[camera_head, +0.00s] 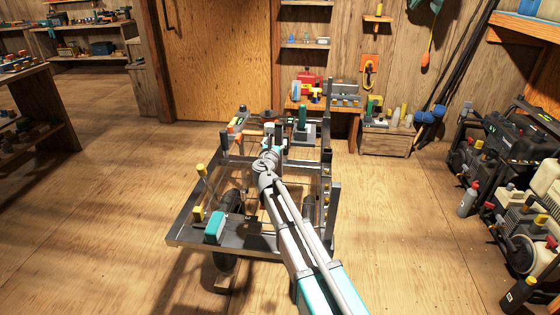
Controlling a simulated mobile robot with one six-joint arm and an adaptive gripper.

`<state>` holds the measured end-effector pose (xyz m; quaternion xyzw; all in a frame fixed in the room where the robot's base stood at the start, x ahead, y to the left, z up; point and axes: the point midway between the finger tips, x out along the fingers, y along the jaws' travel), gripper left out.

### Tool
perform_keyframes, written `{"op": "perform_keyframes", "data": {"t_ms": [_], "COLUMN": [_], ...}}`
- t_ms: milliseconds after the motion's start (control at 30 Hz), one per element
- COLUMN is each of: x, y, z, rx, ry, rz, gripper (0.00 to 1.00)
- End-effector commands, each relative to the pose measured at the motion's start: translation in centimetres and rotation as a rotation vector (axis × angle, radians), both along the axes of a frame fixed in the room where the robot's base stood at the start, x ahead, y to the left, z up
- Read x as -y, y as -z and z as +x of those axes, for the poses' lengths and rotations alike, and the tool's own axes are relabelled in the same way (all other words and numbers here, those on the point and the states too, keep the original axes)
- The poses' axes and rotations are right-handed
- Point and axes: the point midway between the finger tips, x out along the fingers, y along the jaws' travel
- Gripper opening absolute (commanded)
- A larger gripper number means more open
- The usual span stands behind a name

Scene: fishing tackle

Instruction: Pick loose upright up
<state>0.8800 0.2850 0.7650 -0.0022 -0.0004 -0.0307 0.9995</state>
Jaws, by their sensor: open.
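A metal-framed cart (185,238) stands on the floor in the middle of the head view, with my arm reaching over it from the lower right. Grey upright posts (334,203) stand along its right side. I cannot tell which piece is the loose upright, or whether it is one of these posts. My gripper (271,140) is open over the far middle part of the cart. The fingers are small and partly merge with the parts behind them. I see nothing clearly held. My arm hides part of the cart's middle and right.
A teal block (214,227) and a yellow block (198,213) sit at the cart's near left. A thin yellow-topped rod (202,172) rises there. A wooden crate (386,141) stands behind right. Machines (520,150) crowd the right edge. Floor to the left is clear.

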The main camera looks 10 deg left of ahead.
Motion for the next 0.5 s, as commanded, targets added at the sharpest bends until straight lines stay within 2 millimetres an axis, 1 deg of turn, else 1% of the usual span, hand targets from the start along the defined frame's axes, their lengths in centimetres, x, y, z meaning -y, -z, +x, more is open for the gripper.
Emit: {"op": "perform_keyframes", "data": {"t_ms": [267, 500], "x": [0.1, 0.1], "y": [0.3, 1.8], "z": [0.0, 0.0], "rx": [-0.001, -0.001], "ry": [0.002, 0.003], "rz": [0.003, 0.004], "gripper": [0.83, 0.83]}}
